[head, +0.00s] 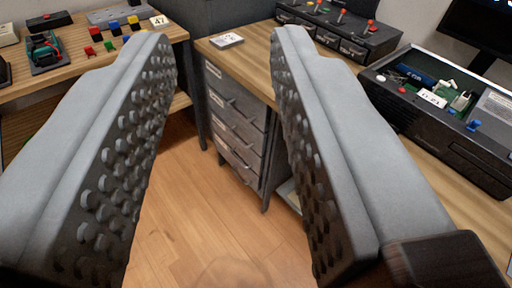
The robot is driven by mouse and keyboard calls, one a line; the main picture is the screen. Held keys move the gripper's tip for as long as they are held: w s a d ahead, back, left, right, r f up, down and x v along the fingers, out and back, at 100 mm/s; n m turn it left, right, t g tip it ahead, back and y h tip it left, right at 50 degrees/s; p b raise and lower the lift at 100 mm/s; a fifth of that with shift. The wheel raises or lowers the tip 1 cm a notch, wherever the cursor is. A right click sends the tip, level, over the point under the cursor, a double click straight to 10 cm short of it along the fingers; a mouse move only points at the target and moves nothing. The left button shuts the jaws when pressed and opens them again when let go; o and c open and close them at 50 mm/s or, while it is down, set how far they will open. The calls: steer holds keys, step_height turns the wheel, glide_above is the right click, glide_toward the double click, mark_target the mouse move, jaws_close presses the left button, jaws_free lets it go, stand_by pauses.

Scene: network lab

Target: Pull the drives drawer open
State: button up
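A grey drawer unit (236,126) stands under the wooden desk, with several drawers stacked one above another. Each drawer has a bar handle and a small white label, too small to read, so I cannot tell which is the drives drawer. The drawers look shut. My gripper (222,50) is open and empty in the foreground, its two studded pads wide apart. The drawer unit shows in the gap between the pads, farther away and not touched. The right pad hides part of the unit's right side.
The desk (245,58) carries a small card (227,41), a dark box with levers (338,28) and an open computer case (440,115). A wooden bench (75,72) with coloured blocks and a "47" card (159,21) stands left. The wooden floor (190,215) before the drawers is clear.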

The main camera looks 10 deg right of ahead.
steer(key=w+a+f+n, duration=0.1)
steer(key=w+f+n, duration=0.1)
steer(key=w+f, duration=0.85)
steer(key=w+f+n, duration=0.3)
steer(key=w+f, duration=0.4)
steer(key=w, duration=0.7)
steer(key=w+f+n, duration=0.1)
steer(key=w+f, duration=0.2)
steer(key=f, duration=0.3)
steer(key=w+a+f+n, duration=0.1)
steer(key=w+f, duration=0.2)
steer(key=f, duration=0.4)
steer(key=w+f+n, duration=0.1)
steer(key=w+f, duration=0.2)
steer(key=f, duration=0.3)
step_height(320, 180, down, 32)
steer(key=s+n+g+h, duration=0.1)
steer(key=s+n+h, duration=0.1)
steer(key=n, duration=0.4)
steer(key=w+d+f, duration=0.1)
steer(key=w, duration=0.7)
steer(key=w+d+f, duration=0.1)
steer(key=w, duration=0.7)
steer(key=shift+w+d+f, duration=0.3)
steer(key=shift+f, duration=0.05)
jaws_close()
